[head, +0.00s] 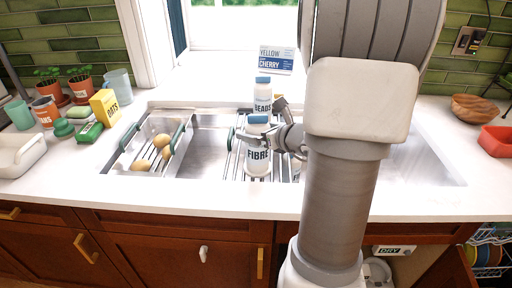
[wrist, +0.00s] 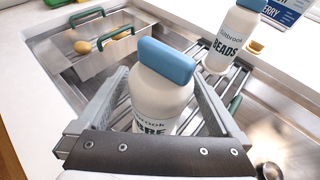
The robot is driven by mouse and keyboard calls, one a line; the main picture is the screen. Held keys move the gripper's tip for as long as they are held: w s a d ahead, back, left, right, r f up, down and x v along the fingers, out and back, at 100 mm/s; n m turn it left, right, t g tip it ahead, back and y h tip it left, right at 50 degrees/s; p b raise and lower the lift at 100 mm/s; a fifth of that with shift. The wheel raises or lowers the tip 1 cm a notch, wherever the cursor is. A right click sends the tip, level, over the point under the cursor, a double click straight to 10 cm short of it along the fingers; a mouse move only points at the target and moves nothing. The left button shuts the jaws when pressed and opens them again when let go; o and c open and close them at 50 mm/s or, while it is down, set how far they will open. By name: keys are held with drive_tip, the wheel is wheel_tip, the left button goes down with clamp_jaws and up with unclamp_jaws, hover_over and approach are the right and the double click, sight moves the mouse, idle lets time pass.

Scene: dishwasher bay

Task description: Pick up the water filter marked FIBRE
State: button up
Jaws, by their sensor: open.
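The water filter marked FIBRE (head: 257,154) is a white bottle with a blue cap, upright on the metal rack over the sink. In the wrist view the FIBRE filter (wrist: 160,95) stands between my gripper's two spread fingers. My gripper (head: 268,136) is open around it, and I cannot tell whether either finger touches it. Part of its label is hidden by the gripper body in the wrist view. A similar white bottle marked BEADS (head: 263,95) stands behind it, and it also shows in the wrist view (wrist: 230,40).
A colander with green handles (head: 150,165) holding several potatoes sits left in the sink. A sign reading YELLOW and CHERRY (head: 276,61) stands behind. Cans, a yellow OATS box (head: 105,107) and plants crowd the left counter. A red tray (head: 496,140) and wooden bowl (head: 474,107) are right.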

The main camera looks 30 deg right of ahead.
drive_tip(key=shift+x, duration=1.45)
drive_tip(key=shift+d, duration=0.1)
clamp_jaws()
